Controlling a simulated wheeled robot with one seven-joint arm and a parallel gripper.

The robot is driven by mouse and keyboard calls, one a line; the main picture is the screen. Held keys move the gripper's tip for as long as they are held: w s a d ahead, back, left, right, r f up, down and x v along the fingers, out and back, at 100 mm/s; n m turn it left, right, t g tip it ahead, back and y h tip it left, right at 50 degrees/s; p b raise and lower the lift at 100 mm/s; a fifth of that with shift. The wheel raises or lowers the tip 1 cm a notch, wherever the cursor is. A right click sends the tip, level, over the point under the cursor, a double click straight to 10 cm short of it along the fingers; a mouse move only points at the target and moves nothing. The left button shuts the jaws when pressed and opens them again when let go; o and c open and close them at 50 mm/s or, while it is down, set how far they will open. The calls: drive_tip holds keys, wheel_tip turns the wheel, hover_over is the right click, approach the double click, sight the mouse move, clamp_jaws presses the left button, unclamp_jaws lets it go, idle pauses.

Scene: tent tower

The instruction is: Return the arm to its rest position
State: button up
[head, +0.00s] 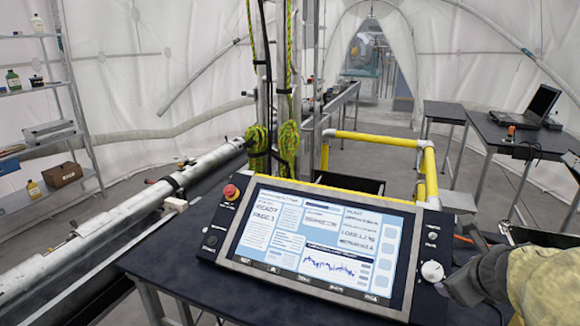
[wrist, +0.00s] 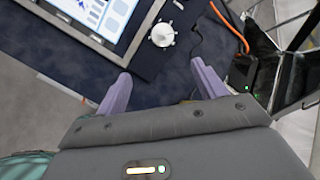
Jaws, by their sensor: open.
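My gripper (wrist: 160,85) is open and empty in the wrist view, its two purple fingers apart above the dark table top. In the head view my gripper (head: 462,290) shows at the lower right, beside the right edge of the control panel (head: 318,243). A white round knob (head: 432,271) sits on the panel's right side, just left of my gripper. The knob also shows in the wrist view (wrist: 162,35), beyond the fingertips and apart from them. My arm's yellowish sleeve enters from the right edge of the head view.
A red emergency button (head: 231,192) is on the panel's left. Yellow railings (head: 376,138) stand behind it. A long metal pipe (head: 120,217) runs along the left. A laptop (head: 541,104) stands on a table at right. In the wrist view, an orange cable (wrist: 230,25) and a black box (wrist: 243,76) are close at right.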

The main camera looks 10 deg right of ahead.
drive_tip(key=a+f+n+g+y, duration=0.1)
drive_tip(key=a+f+n, duration=0.3)
drive_tip(key=a+n, duration=0.4)
drive_tip(key=a+f+n+g+y+p, duration=0.1)
drive_tip(key=a+f+n+g, duration=0.2)
drive_tip(key=n, duration=1)
drive_tip(key=a+f+n+g+y+p, duration=0.1)
drive_tip(key=a+f+n+g, duration=0.1)
drive_tip(key=a+f+n, duration=0.4)
drive_tip(key=a+n, duration=0.5)
drive_tip(key=a, duration=0.2)
drive_tip(key=shift+f, duration=0.3)
